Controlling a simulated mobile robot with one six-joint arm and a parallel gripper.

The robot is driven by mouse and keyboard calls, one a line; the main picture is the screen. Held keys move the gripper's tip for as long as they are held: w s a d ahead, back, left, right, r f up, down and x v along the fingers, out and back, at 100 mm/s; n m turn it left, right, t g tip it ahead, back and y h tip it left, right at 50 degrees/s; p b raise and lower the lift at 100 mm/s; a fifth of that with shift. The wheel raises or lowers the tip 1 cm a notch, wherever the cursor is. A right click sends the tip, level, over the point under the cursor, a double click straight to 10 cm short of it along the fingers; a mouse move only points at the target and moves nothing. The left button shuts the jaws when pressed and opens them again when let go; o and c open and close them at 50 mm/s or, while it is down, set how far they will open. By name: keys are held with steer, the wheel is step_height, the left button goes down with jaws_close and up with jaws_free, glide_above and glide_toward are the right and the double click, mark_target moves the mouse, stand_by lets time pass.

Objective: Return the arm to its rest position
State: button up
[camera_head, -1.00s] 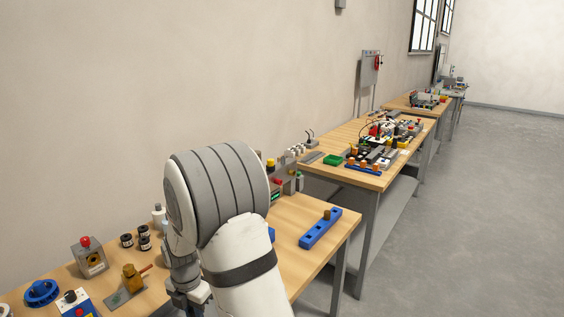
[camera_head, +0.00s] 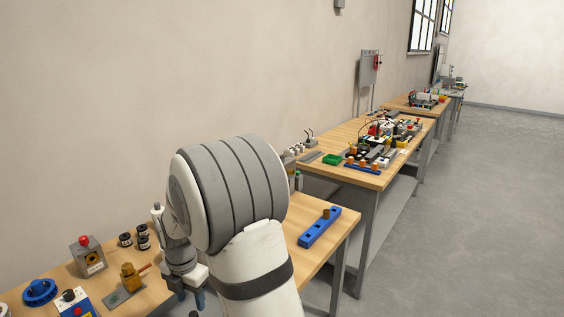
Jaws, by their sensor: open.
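My arm, white with grey bands, rises from the bottom centre and bends in front of the nearest wooden table (camera_head: 285,235). My gripper (camera_head: 189,296) hangs below the arm's wrist to the left of the forearm, over the front part of this table. Its two fingers point down, apart from each other, and I see nothing between them. The arm hides the middle of the table and whatever stands there.
On the near table stand a grey box with a red button (camera_head: 88,257), a brass valve (camera_head: 131,277), a blue flanged wheel (camera_head: 40,292), dark cylinders (camera_head: 142,238) and a blue bar with holes (camera_head: 320,228). More cluttered tables (camera_head: 345,135) follow along the wall. The floor (camera_head: 480,220) at right is clear.

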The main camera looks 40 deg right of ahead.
steer(key=shift+r, duration=1.5)
steer(key=shift+s+r+m, duration=0.2)
steer(key=shift+r+m, duration=0.05)
steer(key=shift+m, duration=0.05)
steer(key=s+r+m+t, duration=0.1)
steer(key=s+r+m, duration=0.3)
steer(key=s+m, duration=0.6)
steer(key=s+r+m+t, duration=0.2)
steer(key=s+r+m, duration=0.2)
steer(key=s+m, duration=0.7)
steer(key=shift+r+m, duration=0.15)
steer(key=shift+m, duration=1.15)
steer(key=shift+s, duration=0.1)
